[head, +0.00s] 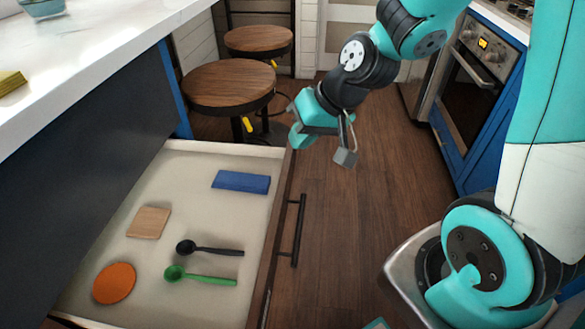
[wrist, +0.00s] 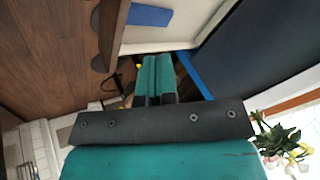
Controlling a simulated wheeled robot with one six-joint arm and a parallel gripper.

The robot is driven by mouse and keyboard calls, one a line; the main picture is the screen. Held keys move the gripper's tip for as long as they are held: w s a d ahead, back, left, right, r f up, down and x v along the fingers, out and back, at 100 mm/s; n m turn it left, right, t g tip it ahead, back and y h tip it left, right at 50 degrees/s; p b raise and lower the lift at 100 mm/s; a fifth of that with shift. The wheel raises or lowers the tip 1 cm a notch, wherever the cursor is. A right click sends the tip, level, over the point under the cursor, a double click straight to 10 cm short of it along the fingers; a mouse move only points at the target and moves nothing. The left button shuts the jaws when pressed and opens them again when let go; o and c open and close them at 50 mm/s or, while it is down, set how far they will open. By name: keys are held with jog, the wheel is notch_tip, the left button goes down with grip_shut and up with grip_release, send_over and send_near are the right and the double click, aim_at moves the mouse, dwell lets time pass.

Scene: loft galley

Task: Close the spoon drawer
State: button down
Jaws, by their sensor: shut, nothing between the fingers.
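The spoon drawer (head: 200,150) stands pulled open from under the counter, with a black bar handle (head: 297,230) on its brown front. A black spoon (head: 212,249) and a green spoon (head: 203,277) lie inside it. My gripper (head: 297,140) is shut and empty, above and just beyond the far front corner of the drawer, apart from the handle. In the wrist view its teal fingers (wrist: 155,78) are together, and part of the drawer's pale inside (wrist: 195,25) shows beyond them.
The drawer also holds a blue block (head: 241,182), a wooden block (head: 149,222) and an orange disc (head: 114,283). Two round stools (head: 228,84) (head: 258,41) stand beyond it. Open wood floor (head: 345,215) lies right of the drawer, before a blue-fronted oven (head: 470,105).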

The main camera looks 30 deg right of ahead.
jog(key=w+d+f+m+t+h+b, duration=0.25)
jog(key=w+d+f+m, duration=0.2)
jog(key=d+f, duration=0.7)
send_near(292, 163)
jog(key=s+d+f+x, duration=0.1)
jog(key=x, duration=0.4)
jog(key=shift+w+a+r+m, duration=0.15)
jog(key=shift+w+a+m, duration=0.3)
jog(key=shift+w+a, duration=0.15)
